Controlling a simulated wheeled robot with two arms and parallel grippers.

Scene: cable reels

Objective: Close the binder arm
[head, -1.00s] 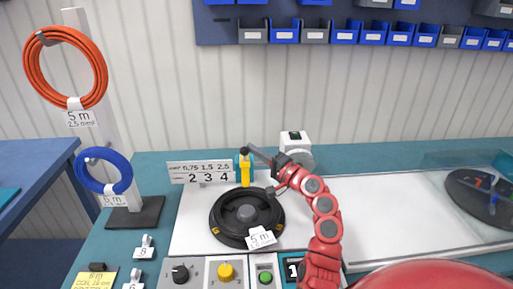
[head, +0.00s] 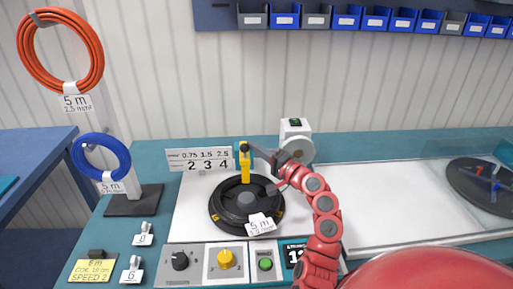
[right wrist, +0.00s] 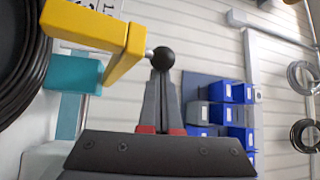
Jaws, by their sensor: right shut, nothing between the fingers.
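The yellow binder arm (head: 245,166) with its black ball knob (head: 244,149) stands raised at the back edge of the black cable reel (head: 247,201), beside a teal mount (head: 237,154). In the right wrist view, the yellow arm (right wrist: 105,38) juts from the left and its knob (right wrist: 163,57) is just beyond my fingertips. My right gripper (head: 250,149) is shut and empty, with its tips at the knob; the wrist view also shows the fingers (right wrist: 162,78) together. They look touching or nearly touching the knob. My left gripper is out of view.
A white measuring device (head: 297,140) stands behind my right arm. A control panel (head: 225,264) with knobs and a green button lies in front of the reel. Orange (head: 60,50) and blue (head: 101,158) coils hang at left. A clear-covered tray with a dark disc (head: 487,187) is at right.

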